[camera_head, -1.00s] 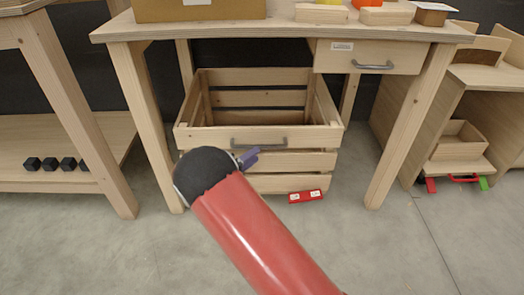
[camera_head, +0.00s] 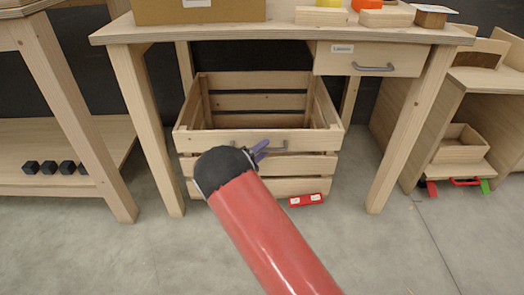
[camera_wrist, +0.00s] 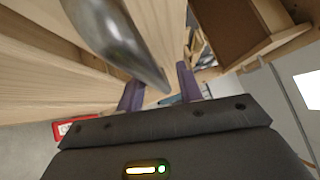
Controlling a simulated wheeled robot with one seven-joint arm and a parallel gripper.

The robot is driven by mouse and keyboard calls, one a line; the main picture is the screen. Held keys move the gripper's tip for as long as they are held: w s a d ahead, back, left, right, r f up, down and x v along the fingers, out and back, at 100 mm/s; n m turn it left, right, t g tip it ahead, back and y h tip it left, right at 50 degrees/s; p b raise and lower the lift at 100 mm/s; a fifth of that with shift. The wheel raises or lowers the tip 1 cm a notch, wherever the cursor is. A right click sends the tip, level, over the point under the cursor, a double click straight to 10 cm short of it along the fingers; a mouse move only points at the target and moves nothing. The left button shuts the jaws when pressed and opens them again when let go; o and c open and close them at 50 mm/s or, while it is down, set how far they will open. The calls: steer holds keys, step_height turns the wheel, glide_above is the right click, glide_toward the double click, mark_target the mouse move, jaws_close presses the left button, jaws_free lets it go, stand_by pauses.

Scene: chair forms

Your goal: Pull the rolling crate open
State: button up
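The rolling crate (camera_head: 300,164) is a slatted wooden box under the middle workbench, open at the top. Its grey handle (camera_head: 279,147) is on the top front slat, partly hidden by my gripper. My gripper (camera_head: 261,150) is at the handle, with purple fingers in front of the crate's front. In the wrist view the two fingers (camera_wrist: 160,87) stand apart, and the grey handle bar (camera_wrist: 118,38) looms close, its lower end appearing between them. Contact between fingers and handle cannot be told.
The workbench (camera_head: 270,33) has legs on both sides of the crate and a small drawer (camera_head: 372,58) at upper right. The floor in front is otherwise clear.

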steer(key=shift+c, duration=0.5)
jaws_close()
steer(key=shift+s, duration=0.1)
